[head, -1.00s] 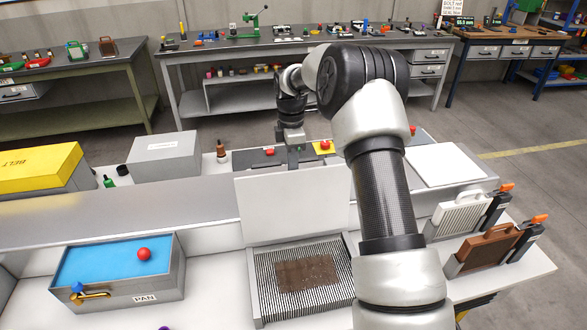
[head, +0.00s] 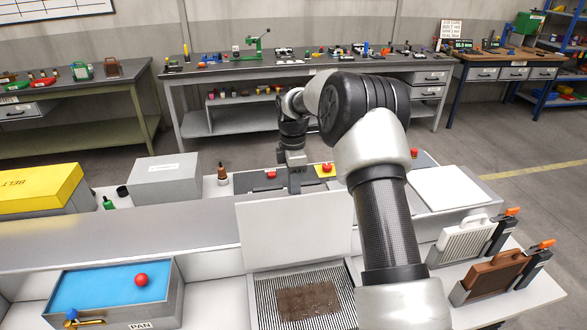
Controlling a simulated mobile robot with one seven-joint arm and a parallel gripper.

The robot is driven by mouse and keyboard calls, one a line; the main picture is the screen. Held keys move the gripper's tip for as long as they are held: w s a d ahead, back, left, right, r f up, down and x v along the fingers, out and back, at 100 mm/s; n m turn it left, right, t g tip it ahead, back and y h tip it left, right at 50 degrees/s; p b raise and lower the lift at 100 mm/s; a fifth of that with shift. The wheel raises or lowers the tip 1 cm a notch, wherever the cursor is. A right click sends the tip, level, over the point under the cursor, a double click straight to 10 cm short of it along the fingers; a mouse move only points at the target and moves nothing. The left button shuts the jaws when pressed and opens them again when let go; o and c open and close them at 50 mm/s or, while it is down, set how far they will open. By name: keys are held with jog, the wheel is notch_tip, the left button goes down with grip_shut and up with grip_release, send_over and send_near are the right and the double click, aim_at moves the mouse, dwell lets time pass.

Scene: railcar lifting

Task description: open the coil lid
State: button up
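The coil lid (head: 293,232) is a pale flat panel that stands roughly upright at the back edge of the coil box. The coil (head: 268,300) below it shows dark-and-light fins, with a brown dirty patch (head: 308,301) in the middle, and is uncovered. My gripper (head: 295,186) points down just behind the lid's top edge. Its fingertips are small and partly hidden behind the lid, so I cannot tell whether they touch it or are open.
A blue pan (head: 110,288) with a red ball (head: 141,280) stands at left. A grey box (head: 164,178) and yellow belt box (head: 38,188) are behind it. A white filter (head: 464,242) and brown filter (head: 493,275) stand in holders at right, beside my arm.

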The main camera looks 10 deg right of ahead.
notch_tip(320, 180, up, 17)
jog(key=w, duration=0.1)
jog(key=shift+w+f, duration=0.15)
jog(key=s+a+r+m+t, duration=0.1)
jog(key=s+r+m+t, duration=0.2)
jog(key=s+r+m, duration=0.8)
jog(key=s+f+m+t, duration=0.1)
jog(key=s+f+m, duration=0.2)
jog(key=s, duration=1)
jog(key=s+f+m+t, duration=0.2)
jog(key=s+f+m, duration=0.1)
jog(key=s, duration=0.9)
jog(key=shift+s+d+f+m, duration=0.15)
jog(key=shift+s+d+m, duration=0.25)
jog(key=shift+m, duration=0.1)
